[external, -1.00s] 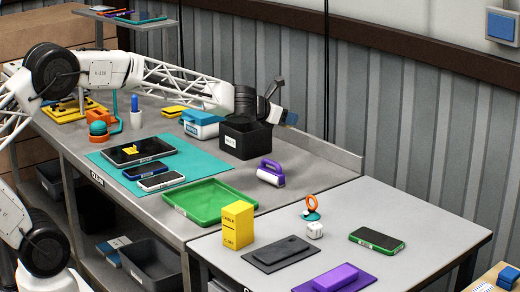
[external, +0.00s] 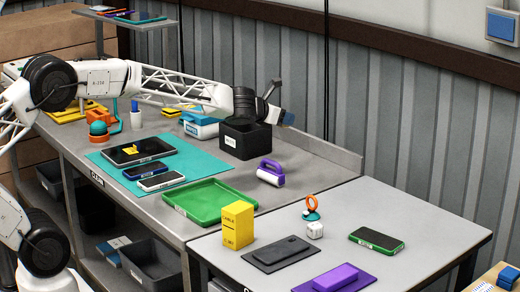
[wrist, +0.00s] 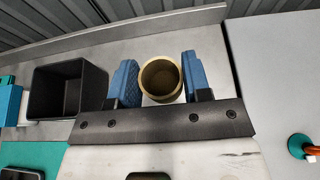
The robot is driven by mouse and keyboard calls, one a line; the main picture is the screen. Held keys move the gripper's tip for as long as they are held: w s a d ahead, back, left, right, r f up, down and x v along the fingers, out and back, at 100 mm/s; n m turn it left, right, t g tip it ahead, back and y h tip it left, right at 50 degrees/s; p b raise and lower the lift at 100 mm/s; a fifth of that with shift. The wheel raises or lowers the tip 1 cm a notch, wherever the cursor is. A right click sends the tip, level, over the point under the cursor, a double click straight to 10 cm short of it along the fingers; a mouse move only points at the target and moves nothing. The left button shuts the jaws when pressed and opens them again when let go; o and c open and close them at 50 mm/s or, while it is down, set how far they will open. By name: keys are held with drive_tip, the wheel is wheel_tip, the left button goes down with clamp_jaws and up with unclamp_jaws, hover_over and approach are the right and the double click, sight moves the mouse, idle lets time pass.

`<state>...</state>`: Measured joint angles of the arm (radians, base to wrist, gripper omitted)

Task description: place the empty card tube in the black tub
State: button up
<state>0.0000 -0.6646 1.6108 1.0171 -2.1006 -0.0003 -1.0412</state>
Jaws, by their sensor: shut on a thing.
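The card tube (wrist: 160,78) is round and tan, its open end facing the wrist camera and its inside looking empty. My gripper (wrist: 153,80) has its blue fingers on either side of it and is shut on it. The black tub (external: 243,145) stands near the back of the grey bench, with a white label on its front. In the wrist view the tub (wrist: 48,92) is left of the tube and looks empty. In the external view my gripper (external: 286,118) is right of the tub; the tube cannot be made out there.
A blue-and-white box (external: 200,127) stands left of the tub. A purple-handled roller (external: 270,172) lies in front of it, and a green tray (external: 210,202) is nearer the front. A raised metal ledge (external: 330,157) runs along the bench's back.

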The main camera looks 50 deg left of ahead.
drive_tip(key=shift+r, duration=0.1)
wheel_tip(320, 180, up, 5)
drive_tip(key=shift+s+a+f, duration=0.1)
idle(0.6)
drive_tip(key=shift+s+a, duration=0.2)
drive_tip(key=s+a+n+g+y, duration=0.35)
drive_tip(key=s+a+n, duration=0.2)
drive_tip(key=s, duration=0.65)
drive_tip(key=s+a+n+g+y, duration=0.2)
drive_tip(key=s+a+n+y, duration=0.4)
drive_tip(key=s, duration=0.5)
drive_tip(key=s+a+n+g+y, duration=0.25)
drive_tip(key=s+a, duration=0.45)
drive_tip(key=s, duration=0.5)
drive_tip(key=shift+g, duration=0.3)
drive_tip(key=f, duration=1.6)
drive_tip(key=shift+w+d+f, duration=0.2)
drive_tip(key=shift+w+f, duration=0.1)
drive_tip(key=shift+f, duration=0.1)
